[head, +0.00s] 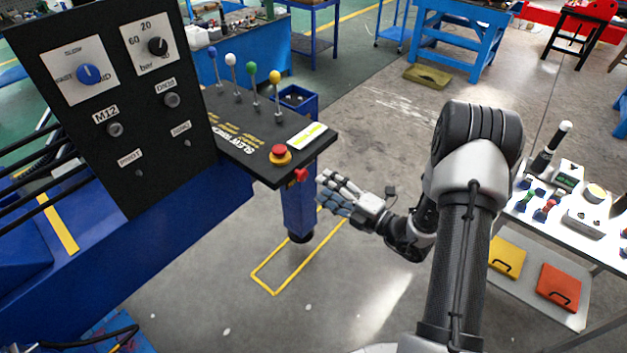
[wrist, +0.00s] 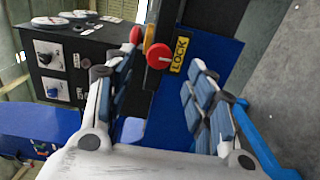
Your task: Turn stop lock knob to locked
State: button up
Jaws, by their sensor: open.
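The stop lock knob (head: 300,175) is a small red knob on the front edge of the black lever console, just below a red mushroom button. In the wrist view the red knob (wrist: 158,56) has a pale mark on its face and sits beside a yellow LOCK label (wrist: 179,54). My gripper (head: 324,189) is open and empty, just right of and below the knob in the head view. In the wrist view my gripper (wrist: 166,66) has its fingers spread either side, with the knob seen between them and nearer the left finger. Contact is not visible.
The red mushroom button (head: 280,153) on a yellow base sits close above the knob. The lever console (head: 232,128) has several ball-topped levers. A black dial panel (head: 118,100) stands at left. A blue post (head: 298,215) is below.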

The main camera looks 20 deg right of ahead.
jog(key=v, duration=0.5)
jog(key=shift+s, duration=0.1)
dwell(0.3)
jog(key=s+a+r+n+g+y+b, duration=0.2)
jog(key=s+a+r+n+g, duration=0.3)
jog(key=a+n, duration=0.35)
jog(key=s+a+r+n+g+y+b, duration=0.1)
jog(key=s+a+r+n+g+b, duration=0.1)
jog(key=s+a+n+g, duration=0.6)
jog(key=s+d+f+n+g+h+b, duration=0.15)
jog(key=s+n+h+b, duration=0.25)
jog(key=s+n+h, duration=1)
jog(key=d+r+n+t+b, duration=0.1)
jog(key=d+n+t, duration=0.1)
jog(key=n, duration=0.6)
jog(key=w+d+n+t+b, duration=0.1)
jog(key=d+n+t+b, duration=0.1)
jog(key=d+n, duration=0.3)
jog(key=shift+r+n+t, duration=0.35)
jog(key=shift+r+n, duration=0.05)
jog(key=shift+n, duration=1.35)
